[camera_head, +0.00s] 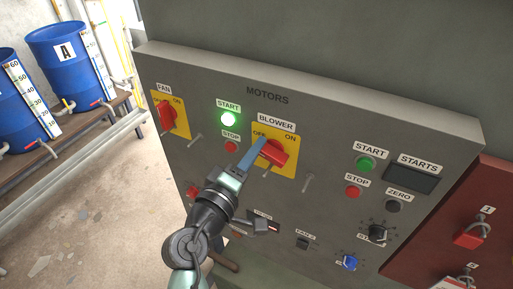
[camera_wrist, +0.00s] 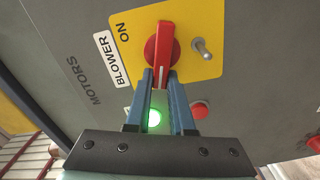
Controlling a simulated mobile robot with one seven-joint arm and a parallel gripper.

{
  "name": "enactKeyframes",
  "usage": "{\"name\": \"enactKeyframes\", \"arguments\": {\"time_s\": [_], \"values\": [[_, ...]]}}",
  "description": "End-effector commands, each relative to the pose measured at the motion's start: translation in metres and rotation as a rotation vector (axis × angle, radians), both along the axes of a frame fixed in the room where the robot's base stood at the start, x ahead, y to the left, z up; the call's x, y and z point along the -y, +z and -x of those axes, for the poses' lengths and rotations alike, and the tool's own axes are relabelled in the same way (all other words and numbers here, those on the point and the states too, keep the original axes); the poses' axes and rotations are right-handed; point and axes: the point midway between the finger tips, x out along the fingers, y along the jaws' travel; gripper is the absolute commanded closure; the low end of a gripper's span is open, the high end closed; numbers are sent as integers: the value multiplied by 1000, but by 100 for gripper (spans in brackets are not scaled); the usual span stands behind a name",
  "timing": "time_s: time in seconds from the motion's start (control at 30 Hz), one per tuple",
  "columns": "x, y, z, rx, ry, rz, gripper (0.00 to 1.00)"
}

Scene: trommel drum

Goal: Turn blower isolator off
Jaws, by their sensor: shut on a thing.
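The blower isolator is a red rotary handle (camera_head: 277,155) on a yellow plate (camera_head: 287,168) below the BLOWER label. In the wrist view the handle (camera_wrist: 162,42) lies lengthwise between the blue fingers. Its white-marked end points toward my gripper (camera_wrist: 161,76), on the panel's left, OFF side. ON is readable at the plate's upper right in the head view; OFF is partly covered by a finger there and hidden in the wrist view. My gripper (camera_head: 264,146) is shut on the handle's marked end.
The green START lamp (camera_head: 228,119) is lit, with a red STOP button (camera_head: 231,147) below it. A small metal toggle (camera_head: 308,182) stands right of the yellow plate. The FAN isolator (camera_head: 167,115) is at left. More buttons and knobs lie at right.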

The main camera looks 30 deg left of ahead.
Motion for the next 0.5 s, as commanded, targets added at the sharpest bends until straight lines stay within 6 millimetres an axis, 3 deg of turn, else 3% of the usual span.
{"name": "enactKeyframes", "arguments": {"time_s": [0.5], "values": [[-2,-8,0,1,2,287,100]]}}
